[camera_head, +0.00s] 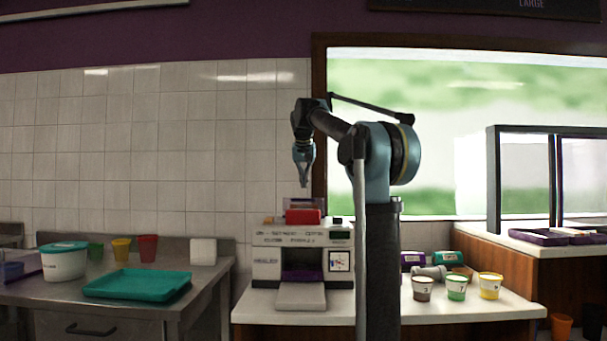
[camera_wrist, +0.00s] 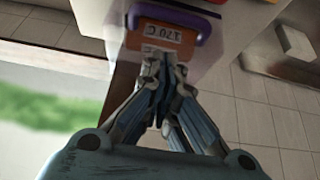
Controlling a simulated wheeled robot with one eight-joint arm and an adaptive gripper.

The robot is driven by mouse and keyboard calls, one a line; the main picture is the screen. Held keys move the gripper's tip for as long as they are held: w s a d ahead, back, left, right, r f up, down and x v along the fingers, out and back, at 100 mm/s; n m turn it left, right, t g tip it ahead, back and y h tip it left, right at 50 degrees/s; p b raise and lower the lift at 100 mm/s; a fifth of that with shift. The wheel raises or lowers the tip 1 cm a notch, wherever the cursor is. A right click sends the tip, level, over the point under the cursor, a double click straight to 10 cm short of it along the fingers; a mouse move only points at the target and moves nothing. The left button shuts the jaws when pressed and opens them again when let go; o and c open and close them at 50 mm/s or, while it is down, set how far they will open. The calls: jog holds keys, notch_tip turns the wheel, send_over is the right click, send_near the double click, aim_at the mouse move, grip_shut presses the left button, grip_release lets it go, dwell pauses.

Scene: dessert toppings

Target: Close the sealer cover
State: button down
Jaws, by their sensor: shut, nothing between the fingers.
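The sealer (camera_head: 265,255) is a white and grey machine on the white counter. Its flat tray sticks out at the front, below a dark opening. A red block (camera_head: 303,217) is on its top. Behind it stands a dark purplish panel (camera_head: 303,202), apparently the raised cover; its hinge is hidden. In the wrist view a purple-edged part with an orange-brown face marked "170 C" (camera_wrist: 160,37) is just beyond my fingertips; contact is unclear. My gripper (camera_head: 304,185) points down above the sealer's top, fingers together and empty; it also shows in the wrist view (camera_wrist: 166,62).
Several labelled cups (camera_head: 457,287) and tipped containers (camera_head: 449,258) are on the counter to the right. A teal tray (camera_head: 137,284) and a white tub (camera_head: 65,262) are on the steel table at left. Open air surrounds my gripper above the sealer.

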jog(key=shift+s+a+f, duration=0.1)
jog(key=shift+s+f, duration=0.25)
jog(key=shift+f, duration=0.5)
jog(key=shift+s+f, duration=0.3)
jog(key=shift+f, duration=0.55)
jog(key=shift+s+f+t, duration=0.25)
jog(key=shift+s+f, duration=0.15)
jog(key=shift+f, duration=0.2)
jog(key=shift+s+f+t, duration=0.25)
jog(key=shift+s+f, duration=0.1)
jog(key=shift+f, duration=0.25)
